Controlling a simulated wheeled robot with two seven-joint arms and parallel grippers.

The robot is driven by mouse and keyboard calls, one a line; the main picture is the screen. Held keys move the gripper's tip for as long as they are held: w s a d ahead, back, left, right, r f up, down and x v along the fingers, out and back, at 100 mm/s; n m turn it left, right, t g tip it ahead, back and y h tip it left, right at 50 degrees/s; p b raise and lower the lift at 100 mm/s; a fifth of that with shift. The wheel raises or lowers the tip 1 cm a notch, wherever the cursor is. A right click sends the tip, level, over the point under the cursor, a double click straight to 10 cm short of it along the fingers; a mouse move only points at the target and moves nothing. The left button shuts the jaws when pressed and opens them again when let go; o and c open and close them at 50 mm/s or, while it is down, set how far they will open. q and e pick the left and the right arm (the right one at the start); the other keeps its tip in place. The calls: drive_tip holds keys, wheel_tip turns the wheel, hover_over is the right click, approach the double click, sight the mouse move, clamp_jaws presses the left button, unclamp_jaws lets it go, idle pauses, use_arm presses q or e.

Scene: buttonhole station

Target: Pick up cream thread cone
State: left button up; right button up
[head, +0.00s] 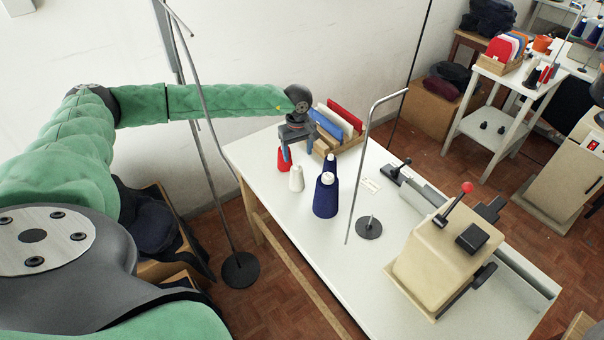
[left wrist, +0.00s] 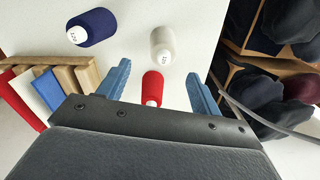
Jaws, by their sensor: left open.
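The cream thread cone (head: 296,179) stands upright on the white table (head: 385,215), between a red cone (head: 284,160) and a large navy cone (head: 326,198). In the left wrist view the cream cone (left wrist: 163,43) lies just beyond the fingertips, with its labelled top showing. My left gripper (head: 297,152) is open above the table, pointing down. In the left wrist view its blue fingers (left wrist: 158,70) stand on either side of the red cone (left wrist: 152,88), with nothing gripped. My right gripper is not in view.
A wooden rack (head: 345,138) of red, white and blue pieces stands behind the gripper. A thin metal stand (head: 368,228) rises right of the cones. A beige machine (head: 440,255) with a red-knobbed lever fills the table's right part. Dark bundles sit in a crate left of the table.

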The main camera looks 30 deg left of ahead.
sight(296, 165)
use_arm(q)
drive_tip(key=shift+s+f, duration=0.15)
drive_tip(key=shift+f, duration=0.3)
drive_tip(key=shift+s+f, duration=0.3)
drive_tip(key=shift+f, duration=0.1)
drive_tip(key=shift+w+f, duration=0.15)
drive_tip(key=shift+f, duration=0.15)
wheel_tip(296, 165, down, 4)
drive_tip(key=shift+a+f+b, duration=0.15)
drive_tip(key=shift+b, duration=0.55)
drive_tip(key=shift+f, duration=0.2)
drive_tip(key=c, duration=1.4)
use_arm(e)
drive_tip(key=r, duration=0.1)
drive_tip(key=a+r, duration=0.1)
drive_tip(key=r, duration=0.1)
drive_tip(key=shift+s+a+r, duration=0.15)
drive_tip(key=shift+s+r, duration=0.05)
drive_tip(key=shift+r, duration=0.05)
